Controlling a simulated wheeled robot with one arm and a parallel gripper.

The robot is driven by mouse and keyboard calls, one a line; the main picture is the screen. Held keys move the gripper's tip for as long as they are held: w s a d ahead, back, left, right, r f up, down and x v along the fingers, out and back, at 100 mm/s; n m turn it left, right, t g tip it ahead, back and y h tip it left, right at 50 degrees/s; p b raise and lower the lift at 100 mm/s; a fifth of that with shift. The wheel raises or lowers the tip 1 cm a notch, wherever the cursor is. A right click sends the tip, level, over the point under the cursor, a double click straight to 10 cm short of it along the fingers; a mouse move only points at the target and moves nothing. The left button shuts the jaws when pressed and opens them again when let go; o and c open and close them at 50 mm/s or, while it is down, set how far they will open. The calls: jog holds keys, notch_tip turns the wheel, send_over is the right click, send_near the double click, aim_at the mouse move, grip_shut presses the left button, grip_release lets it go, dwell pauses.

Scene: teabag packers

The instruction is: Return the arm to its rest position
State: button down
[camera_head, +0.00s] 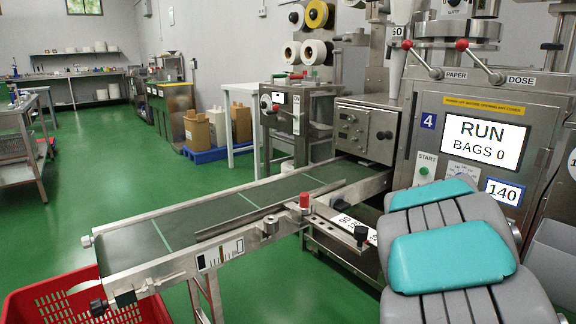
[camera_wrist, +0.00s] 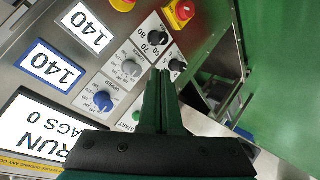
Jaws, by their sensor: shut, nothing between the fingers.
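My gripper (camera_wrist: 160,80) shows in the wrist view with its two dark green fingers together and nothing between them. It is in front of the control panel of machine 4, which appears turned over in this view. The fingertips lie over the area between the knobs and the green START button; I cannot tell whether they touch the panel. In the head view my grey and teal arm reaches up at the lower right, and it hides the gripper and part of the panel. The screen (camera_head: 486,141) reads RUN, BAGS 0.
A conveyor (camera_head: 240,205) runs from the machine to the lower left, above a red crate (camera_head: 30,290). A red knob (camera_head: 304,199) stands on its near rail. Red-balled levers (camera_head: 462,45) stick out above the screen. Green floor (camera_head: 60,205) is open at the left.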

jog(key=s+a+f+g+y, duration=0.2)
jog(key=s+a, duration=0.6)
jog(key=s, duration=0.7)
jog(key=s+a+f+g+y, duration=0.2)
jog(key=s+a+g, duration=0.3)
jog(key=s, duration=1)
jog(key=s+a+f+m+g+y, duration=0.1)
jog(key=s+a+g, duration=0.3)
jog(key=s+a, duration=0.8)
jog(key=s+f+y, duration=0.1)
jog(key=s, duration=0.1)
jog(key=shift+s+f+y, duration=0.3)
jog(key=shift+s+f, duration=0.1)
jog(key=shift+a, duration=0.1)
dwell(1.9)
